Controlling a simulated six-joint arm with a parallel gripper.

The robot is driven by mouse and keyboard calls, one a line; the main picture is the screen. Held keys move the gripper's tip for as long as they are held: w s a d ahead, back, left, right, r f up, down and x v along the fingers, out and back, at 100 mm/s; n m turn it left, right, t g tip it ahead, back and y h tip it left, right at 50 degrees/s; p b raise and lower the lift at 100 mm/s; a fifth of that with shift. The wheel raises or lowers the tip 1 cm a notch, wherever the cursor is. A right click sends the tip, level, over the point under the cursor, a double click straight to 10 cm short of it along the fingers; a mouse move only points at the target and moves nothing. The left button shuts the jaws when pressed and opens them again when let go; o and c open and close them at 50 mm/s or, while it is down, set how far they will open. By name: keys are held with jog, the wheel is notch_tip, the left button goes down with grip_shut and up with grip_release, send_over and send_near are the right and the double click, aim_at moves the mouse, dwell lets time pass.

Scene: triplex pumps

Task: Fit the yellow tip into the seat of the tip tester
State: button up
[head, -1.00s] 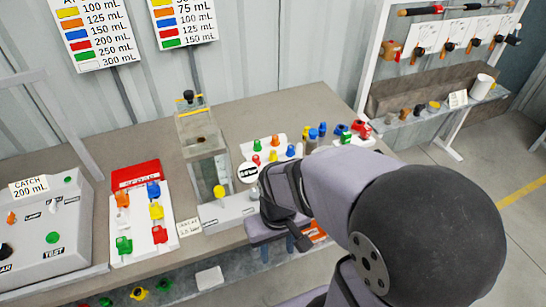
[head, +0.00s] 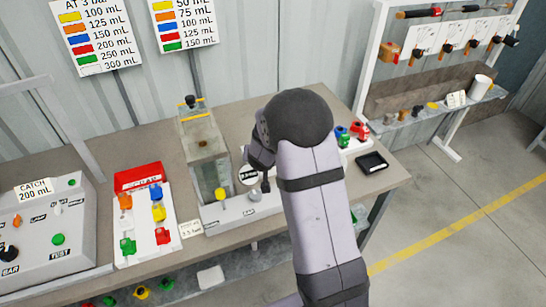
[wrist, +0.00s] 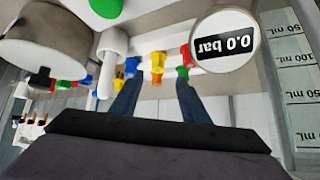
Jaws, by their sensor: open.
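My gripper (head: 264,180) is open over the right part of the tip tester (head: 217,219), close to its round 0.0 bar gauge. In the wrist view its two fingers (wrist: 158,78) stand apart, and a yellow tip (wrist: 157,62) with orange below it shows between them. I cannot tell whether it is between the fingers or farther off among the other coloured tips. The gauge (wrist: 223,40) is at the upper right there. A yellow round piece (head: 221,194) stands on the tester in front of its clear tank. My arm hides part of the bench; I cannot make out the seat.
A white rack (head: 146,226) with several coloured tips and a red back stands left of the tester. The grey catch box (head: 40,240) is farther left. A black tray (head: 372,162) lies at the bench's right end, near red, blue and green pieces.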

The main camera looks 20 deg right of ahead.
jog(key=shift+s+x, duration=0.2)
jog(key=shift+x, duration=1.25)
jog(key=shift+w+d+f, duration=0.1)
jog(key=shift+d+f, duration=0.05)
jog(key=shift+d, duration=0.1)
jog(key=shift+p+x, duration=0.95)
jog(key=shift+x, duration=1.5)
jog(key=shift+w, duration=0.15)
grip_shut()
